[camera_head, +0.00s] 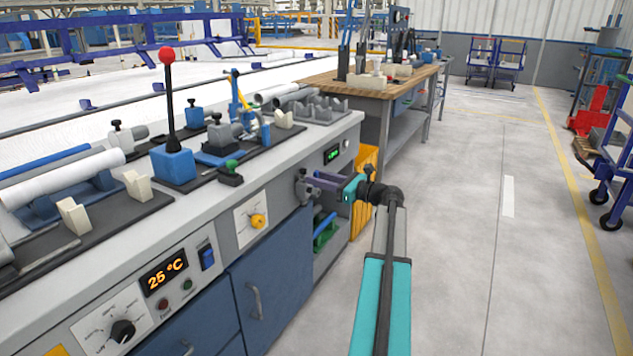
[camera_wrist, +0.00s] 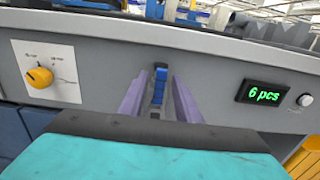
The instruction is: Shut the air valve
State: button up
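A narrow upright blue lever with dark edges (camera_wrist: 159,88) stands on the grey front panel of the bench in the wrist view; I take it as the air valve's handle. My gripper (camera_wrist: 160,80) has its two purple fingers one on each side of the lever, with gaps visible. The fingers look open and hold nothing. In the head view a grey valve body (camera_head: 302,188) sits on the bench front, and my gripper (camera_head: 322,181) reaches to it from the right. The lever is mostly hidden there by the fingers.
A yellow knob (camera_head: 258,221) on a white dial plate is left of the valve.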

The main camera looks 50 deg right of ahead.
jog(key=shift+w+a, duration=0.1)
jog(key=shift+w, duration=0.4)
grip_shut()
